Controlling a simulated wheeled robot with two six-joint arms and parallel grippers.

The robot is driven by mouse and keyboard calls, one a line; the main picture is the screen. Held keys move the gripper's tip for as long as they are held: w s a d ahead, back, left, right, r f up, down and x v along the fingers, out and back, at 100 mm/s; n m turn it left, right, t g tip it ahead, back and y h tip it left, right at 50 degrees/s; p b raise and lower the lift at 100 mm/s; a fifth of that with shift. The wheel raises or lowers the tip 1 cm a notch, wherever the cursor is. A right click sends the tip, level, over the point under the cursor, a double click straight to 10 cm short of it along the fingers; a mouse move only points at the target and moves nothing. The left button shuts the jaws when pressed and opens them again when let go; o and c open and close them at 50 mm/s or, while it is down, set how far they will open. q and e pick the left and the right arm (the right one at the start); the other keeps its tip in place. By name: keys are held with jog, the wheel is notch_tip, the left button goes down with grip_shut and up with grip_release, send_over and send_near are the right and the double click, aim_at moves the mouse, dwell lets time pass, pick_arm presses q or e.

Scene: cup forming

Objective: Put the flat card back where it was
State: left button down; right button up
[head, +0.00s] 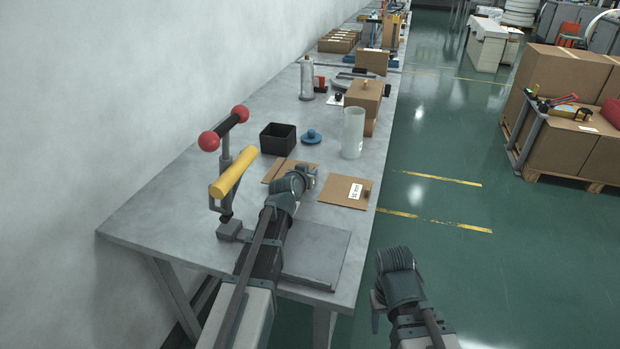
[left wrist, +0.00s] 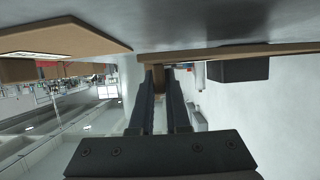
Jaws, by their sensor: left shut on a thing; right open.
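A plain brown flat card (head: 279,169) shows in the head view beyond my left gripper, partly hidden by it. In the left wrist view, which looks upside down, the card (left wrist: 240,51) is a thin brown strip seen edge-on. My left gripper (head: 309,174) is shut on a small brown block at the card; its fingers (left wrist: 160,78) close around this block. Whether the card touches the table cannot be told. A second brown card (head: 335,190) with a white label and small block lies to the right. My right gripper (head: 377,304) is open and empty, off the table's right side.
A black box (head: 278,139), a blue knobbed lid (head: 311,137) and a frosted cylinder (head: 353,133) stand behind. A press with a yellow handle (head: 233,175) stands to the left. A grey plate (head: 316,256) lies at the table's front. Cardboard boxes (head: 364,97) stand further back.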

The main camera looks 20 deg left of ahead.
pick_arm(q)
jog(key=shift+r, duration=0.1)
jog(key=shift+f+b, duration=0.55)
jog(key=shift+f, duration=0.1)
jog(key=c, duration=0.9)
grip_release()
pick_arm(e)
jog(key=shift+f, duration=0.55)
pick_arm(q)
jog(key=shift+r, duration=0.1)
pick_arm(e)
jog(key=shift+r, duration=0.1)
pick_arm(q)
jog(key=shift+r+p, duration=0.4)
jog(key=shift+p, duration=0.1)
jog(key=p+v, duration=0.2)
jog(key=v, duration=0.2)
jog(key=shift+s+f+p, duration=0.1)
jog(key=shift+s+p, duration=0.15)
jog(key=shift+p, duration=0.05)
jog(key=p+v, duration=0.2)
jog(key=v, duration=0.6)
jog(key=shift+w+r, duration=0.15)
jog(key=shift+r, duration=0.15)
pick_arm(e)
notch_tip(320, 180, up, 6)
jog(key=shift+f, duration=0.2)
